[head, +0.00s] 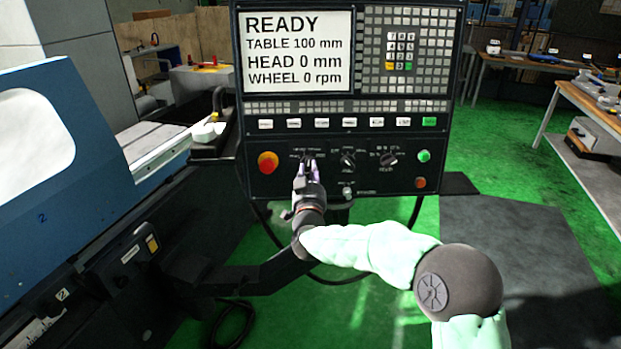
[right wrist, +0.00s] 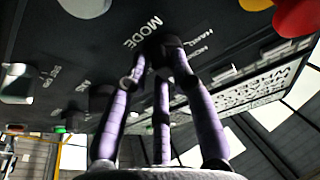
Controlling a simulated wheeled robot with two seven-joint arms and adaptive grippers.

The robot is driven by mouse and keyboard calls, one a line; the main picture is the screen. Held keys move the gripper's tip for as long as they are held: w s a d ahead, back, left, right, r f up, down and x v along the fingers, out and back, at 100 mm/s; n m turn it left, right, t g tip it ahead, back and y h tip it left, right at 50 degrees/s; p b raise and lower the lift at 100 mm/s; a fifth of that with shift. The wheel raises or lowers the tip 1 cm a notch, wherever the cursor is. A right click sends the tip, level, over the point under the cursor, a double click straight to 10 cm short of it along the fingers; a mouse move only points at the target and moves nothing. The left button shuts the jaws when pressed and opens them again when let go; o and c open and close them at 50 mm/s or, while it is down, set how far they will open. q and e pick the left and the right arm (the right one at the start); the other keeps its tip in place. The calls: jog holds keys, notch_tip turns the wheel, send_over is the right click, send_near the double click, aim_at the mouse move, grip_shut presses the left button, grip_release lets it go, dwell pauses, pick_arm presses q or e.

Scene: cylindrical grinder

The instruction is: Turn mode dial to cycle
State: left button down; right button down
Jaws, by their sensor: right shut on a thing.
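The mode dial (right wrist: 157,46) is a small dark knob on the black control panel (head: 330,187), under the white MODE lettering in the right wrist view. My right gripper (head: 308,165) is shut on the dial, and its purple fingers (right wrist: 160,75) reach up around it in the right wrist view. The fingers hide most of the dial, so I cannot tell which mode its pointer marks. The screen (head: 296,50) reads READY, TABLE 100 mm, HEAD 0 mm, WHEEL 0 rpm. My left gripper is not in view.
A red emergency button (head: 268,162) sits close left of my right gripper. Two more dials, the middle one (head: 348,158) and the right one (head: 388,158), sit to its right. A green button (head: 424,156) is farther right. The blue machine housing (head: 60,180) fills the left.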

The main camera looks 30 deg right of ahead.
jog(key=shift+a+r+m+g+h+b, duration=0.1)
jog(key=shift+m+g+h+b, duration=0.1)
jog(key=shift+m, duration=0.5)
jog(key=shift+r+m+g+h+b, duration=0.1)
jog(key=shift+m+h+b, duration=0.1)
jog(key=shift+m, duration=0.5)
jog(key=shift+r, duration=0.1)
jog(key=c, duration=1)
grip_release()
jog(key=shift+c, duration=0.2)
jog(key=shift+w, duration=0.1)
jog(key=shift+f, duration=0.2)
jog(key=shift+s+a+f, duration=0.1)
jog(key=shift+s+a, duration=0.15)
jog(key=shift+s, duration=0.1)
jog(key=v, duration=1.1)
